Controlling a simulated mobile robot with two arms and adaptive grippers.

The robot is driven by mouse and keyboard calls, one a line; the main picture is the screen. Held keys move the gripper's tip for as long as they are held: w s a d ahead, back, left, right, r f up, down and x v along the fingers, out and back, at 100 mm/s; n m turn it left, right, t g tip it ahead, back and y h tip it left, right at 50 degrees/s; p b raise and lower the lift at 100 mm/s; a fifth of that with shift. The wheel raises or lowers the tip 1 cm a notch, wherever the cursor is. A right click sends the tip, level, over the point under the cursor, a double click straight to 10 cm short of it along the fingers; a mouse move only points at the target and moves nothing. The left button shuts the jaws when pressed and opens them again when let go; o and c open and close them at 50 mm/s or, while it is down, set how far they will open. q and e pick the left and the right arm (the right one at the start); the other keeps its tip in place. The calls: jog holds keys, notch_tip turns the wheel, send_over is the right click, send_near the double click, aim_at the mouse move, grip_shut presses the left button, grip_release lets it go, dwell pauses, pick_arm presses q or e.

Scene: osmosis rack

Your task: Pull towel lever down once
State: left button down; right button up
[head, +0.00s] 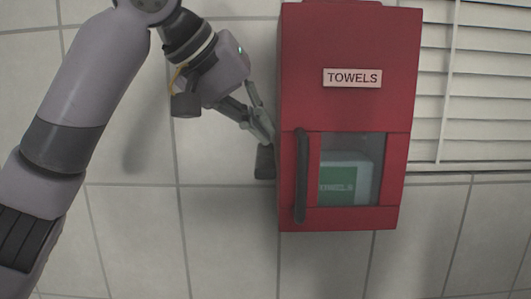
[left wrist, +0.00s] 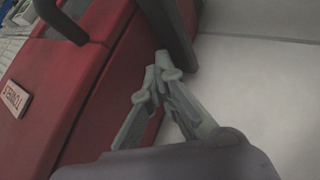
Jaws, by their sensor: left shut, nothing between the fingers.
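The red towel dispenser (head: 350,40) hangs on the tiled wall, with a "TOWELS" label (head: 352,78) on its front. A dark lever (head: 264,162) sticks out at the dispenser's left side; it also shows in the left wrist view (left wrist: 172,30). My left gripper (head: 264,138) is shut and empty, beside the dispenser's left side. Its fingertips are just above the lever in the head view and close against it in the left wrist view (left wrist: 160,68). I cannot tell whether they touch. My right gripper is out of view.
A dark vertical handle (head: 300,175) stands out from the dispenser's front, left of a window (head: 366,150) showing a towel pack inside. White blinds (head: 480,90) are at the right. The wall left of and below the dispenser is clear.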

aim_at(264, 152)
pick_arm(q)
jog(key=shift+f, duration=0.45)
jog(key=shift+f+b, duration=0.3)
jog(key=shift+b, duration=0.2)
dwell(0.4)
jog(key=shift+f+b, duration=0.9)
jog(key=shift+f, duration=0.45)
dwell(0.8)
jog(key=shift+r, duration=0.1)
jog(key=shift+r+p, duration=2)
jog(key=shift+p, duration=0.05)
